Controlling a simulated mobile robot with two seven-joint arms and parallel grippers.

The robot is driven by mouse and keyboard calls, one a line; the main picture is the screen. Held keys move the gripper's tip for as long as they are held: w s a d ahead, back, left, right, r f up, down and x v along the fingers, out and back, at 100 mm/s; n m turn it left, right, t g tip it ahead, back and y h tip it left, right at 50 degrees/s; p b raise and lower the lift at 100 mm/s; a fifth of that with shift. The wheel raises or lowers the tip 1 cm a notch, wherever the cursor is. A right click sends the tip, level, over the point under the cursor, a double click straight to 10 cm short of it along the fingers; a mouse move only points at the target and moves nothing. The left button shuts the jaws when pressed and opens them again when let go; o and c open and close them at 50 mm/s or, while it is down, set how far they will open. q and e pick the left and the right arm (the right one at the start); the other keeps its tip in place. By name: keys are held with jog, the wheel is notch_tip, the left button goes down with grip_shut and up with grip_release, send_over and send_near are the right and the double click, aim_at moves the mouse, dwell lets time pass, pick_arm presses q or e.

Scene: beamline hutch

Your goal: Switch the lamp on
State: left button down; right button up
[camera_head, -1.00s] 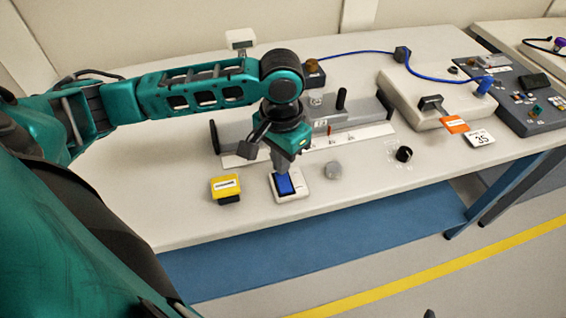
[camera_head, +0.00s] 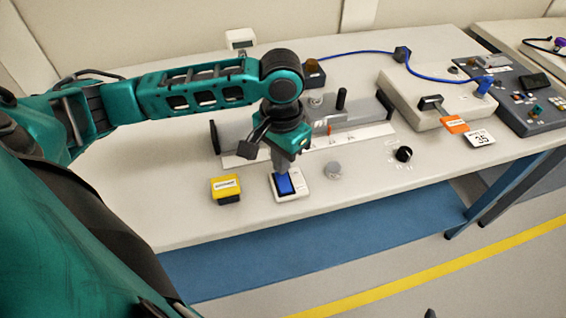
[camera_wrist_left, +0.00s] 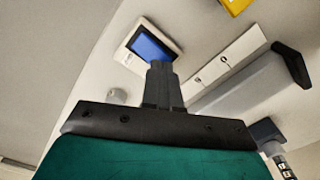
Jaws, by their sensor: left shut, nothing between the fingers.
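A white plate with a blue face (camera_head: 297,197) lies on the bench near its front edge; I cannot tell whether the blue face is a switch or a screen. It also shows in the left wrist view (camera_wrist_left: 150,46). My left gripper (camera_head: 283,170) points down with its fingers shut and empty. The shut fingers (camera_wrist_left: 160,80) reach the plate's edge in the wrist view. An amber-topped dark box (camera_head: 314,76) stands behind the arm; I cannot tell if it is the lamp. My right gripper is not in view.
A yellow block (camera_head: 225,187) sits left of the plate, and a grey knob (camera_head: 333,169) and black knob (camera_head: 404,154) sit right. A grey rail with a black handle (camera_head: 341,98) lies behind. A pale box with a lever (camera_head: 432,103) and blue cable stands farther right.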

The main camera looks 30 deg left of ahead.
pick_arm(q)
jog(key=shift+f, duration=1.05)
dwell(1.0)
notch_tip(320, 180, up, 3)
jog(key=p, duration=0.3)
jog(key=shift+f+p, duration=0.1)
jog(key=shift+p, duration=0.2)
jog(key=shift+r+p, duration=0.6)
jog(key=shift+r, duration=1.5)
